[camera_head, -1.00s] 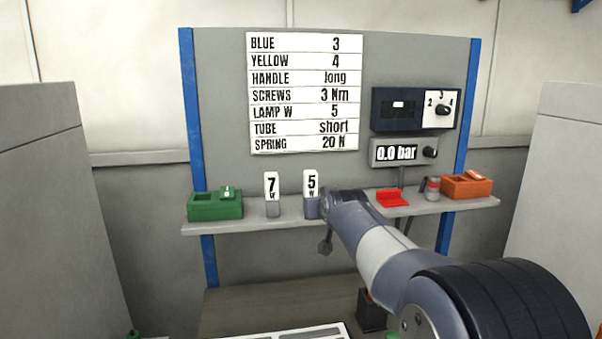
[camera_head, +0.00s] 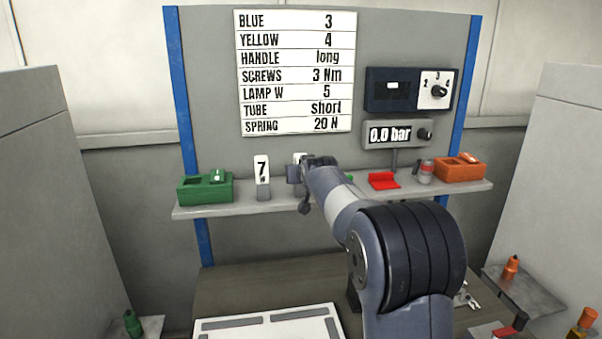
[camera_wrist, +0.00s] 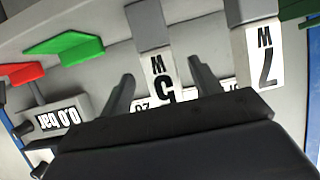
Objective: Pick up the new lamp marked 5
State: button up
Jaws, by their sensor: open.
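The lamp marked 5 (camera_wrist: 162,80) has a white face with a black 5 and W and a grey end. It appears upside down in the wrist view, between the two fingers of my gripper (camera_wrist: 160,70). The fingers are open, with a visible gap on each side of the lamp. In the head view my gripper (camera_head: 302,172) is at the shelf and hides most of this lamp; only a bit of its white top (camera_head: 298,157) shows. The lamp marked 7 (camera_head: 262,172) stands upright to the left; it also shows at the right of the wrist view (camera_wrist: 262,60).
The grey shelf (camera_head: 225,209) also holds a green box (camera_head: 205,190), a red holder (camera_head: 383,181) and an orange box (camera_head: 459,170). A chart (camera_head: 295,70) reads LAMP W 5. A white panel (camera_head: 270,330) lies on the bench below.

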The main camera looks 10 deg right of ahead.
jog(key=shift+p+x, duration=0.55)
jog(key=shift+x, duration=1.2)
jog(key=shift+r, duration=0.1)
jog(key=c, duration=1.1)
